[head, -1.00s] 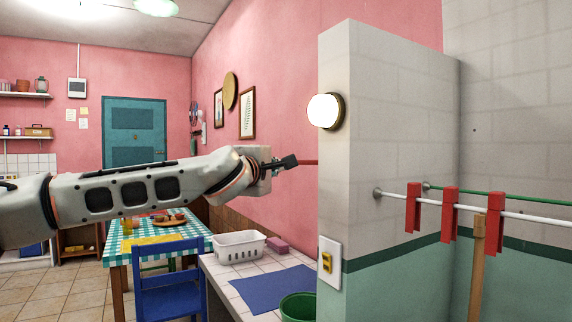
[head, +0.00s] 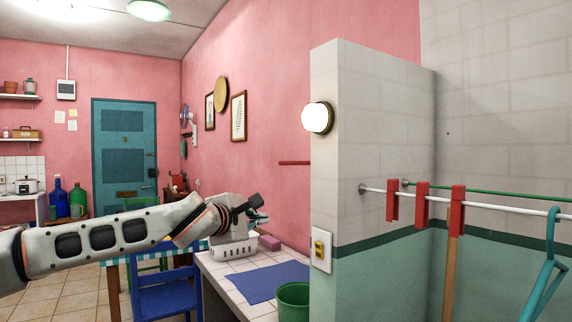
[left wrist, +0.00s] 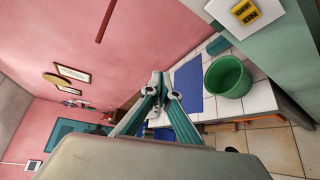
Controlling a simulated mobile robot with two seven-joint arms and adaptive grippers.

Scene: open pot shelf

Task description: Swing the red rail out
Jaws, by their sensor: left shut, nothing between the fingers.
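The red rail (head: 294,162) is a thin bar by the pink wall. In the head view it runs level, and its right part is hidden behind the tiled partition. It also shows in the left wrist view (left wrist: 105,21) as a slanted red rod at the top, ending free. My left gripper (head: 260,214) is below and left of the rail in the head view, apart from it, above the tiled counter. In the left wrist view its fingertips (left wrist: 158,82) are together with nothing between them. My right gripper is not in view.
The tiled partition (head: 372,130) with a round lamp (head: 317,117) stands right of the rail. A white rod (head: 480,205) holds red pegs. Wall around the rail is clear.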

